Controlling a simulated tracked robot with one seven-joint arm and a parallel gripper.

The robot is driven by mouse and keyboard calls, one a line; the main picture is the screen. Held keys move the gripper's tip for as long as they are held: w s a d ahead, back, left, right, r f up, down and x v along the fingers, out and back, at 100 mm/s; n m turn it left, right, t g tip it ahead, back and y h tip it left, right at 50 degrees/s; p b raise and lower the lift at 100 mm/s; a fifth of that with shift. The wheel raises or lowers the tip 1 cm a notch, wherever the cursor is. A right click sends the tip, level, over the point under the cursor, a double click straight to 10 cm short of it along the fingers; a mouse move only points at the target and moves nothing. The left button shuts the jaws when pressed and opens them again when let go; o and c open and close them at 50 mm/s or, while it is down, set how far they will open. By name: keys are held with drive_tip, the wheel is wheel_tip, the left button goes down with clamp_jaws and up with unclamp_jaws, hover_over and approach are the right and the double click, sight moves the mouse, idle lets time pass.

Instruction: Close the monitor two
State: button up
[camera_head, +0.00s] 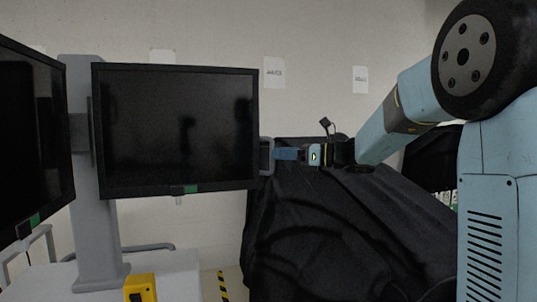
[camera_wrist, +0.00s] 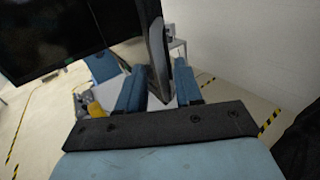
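Two black monitors hang on a grey post. The right monitor (camera_head: 178,130) faces the head camera, with a green mark on its lower edge. The left monitor (camera_head: 34,140) is turned at an angle and cut off by the frame. A grey handle (camera_head: 266,155) stands at the right monitor's right edge. My gripper (camera_head: 275,154) reaches in from the right, level with this handle. In the wrist view, my gripper's blue fingers (camera_wrist: 158,92) are apart, with the edge-on right monitor (camera_wrist: 157,52) and its handle between them. I cannot tell whether they touch the handle.
A yellow box (camera_head: 140,288) sits on the white cart (camera_head: 180,272) below the monitors. A large form under black cloth (camera_head: 330,230) stands below my arm. Yellow-black tape (camera_head: 224,287) marks the floor. The wall behind carries several paper sheets.

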drive_tip(key=shift+x, duration=1.65)
drive_tip(key=shift+c, duration=0.3)
clamp_jaws()
